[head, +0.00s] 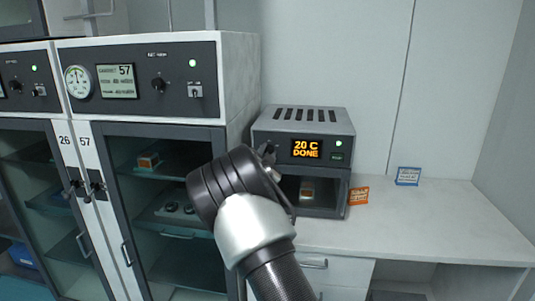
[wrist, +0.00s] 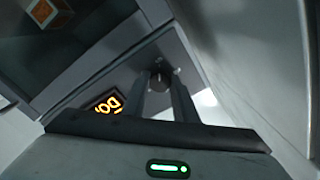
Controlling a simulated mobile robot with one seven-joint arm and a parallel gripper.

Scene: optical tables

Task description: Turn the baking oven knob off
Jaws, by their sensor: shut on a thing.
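The baking oven (head: 300,118) is a small grey unit on the bench. Its orange display (head: 306,149) reads "20 C DONE", and a green light glows to its right. The display also shows partly in the wrist view (wrist: 108,103). The dark oven knob (wrist: 158,76) sits on the panel beside the display, between my two fingers in the wrist view. My gripper (wrist: 162,88) is shut on the knob. In the head view my arm reaches the panel left of the display and mostly hides the knob and gripper.
A tall glass-door cabinet (head: 134,85) with a gauge, screen and knobs stands close on the left. An orange card (head: 358,196) and a blue card (head: 408,176) stand on the bench (head: 450,212) right of the oven. The bench's right side is mostly clear.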

